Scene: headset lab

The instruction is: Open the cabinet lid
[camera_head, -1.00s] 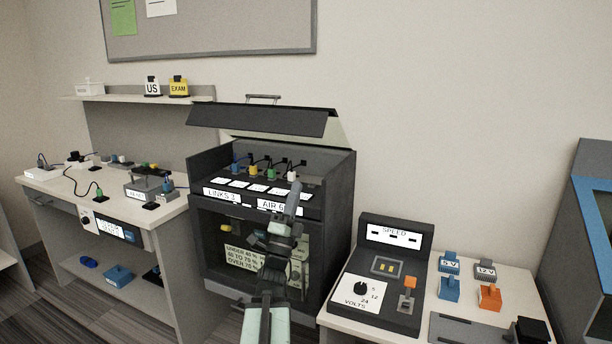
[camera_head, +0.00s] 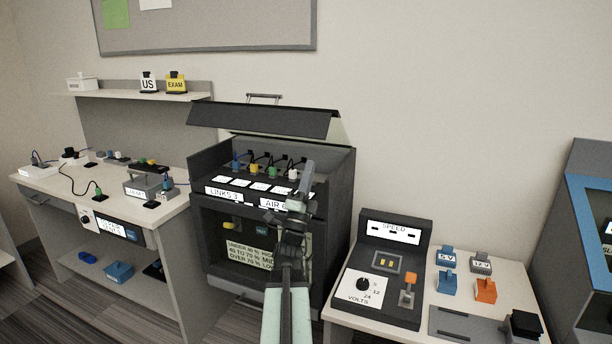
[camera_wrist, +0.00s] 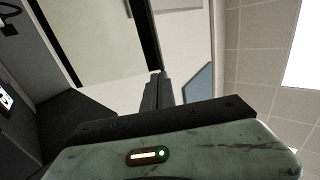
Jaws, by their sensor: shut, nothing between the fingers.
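The dark cabinet (camera_head: 342,205) stands against the wall in the middle of the head view. Its lid (camera_head: 262,119) is raised, tilted above the cabinet, with a metal handle (camera_head: 264,97) on top. Inside, coloured plugs and white labels show under the lid. My gripper (camera_head: 308,168) is shut and empty, pointing up in front of the cabinet's right side, below the lid's right end. In the wrist view, my gripper (camera_wrist: 157,80) points up, with the pale underside of the lid (camera_wrist: 85,35) above and to the left. Whether it touches the lid I cannot tell.
A bench (camera_head: 150,215) with cables and boxes stands on the left, under a shelf (camera_head: 115,95). On the right, a table (camera_head: 430,285) holds a speed control box (camera_head: 395,262) and blue and orange blocks. A board (camera_head: 210,30) hangs above.

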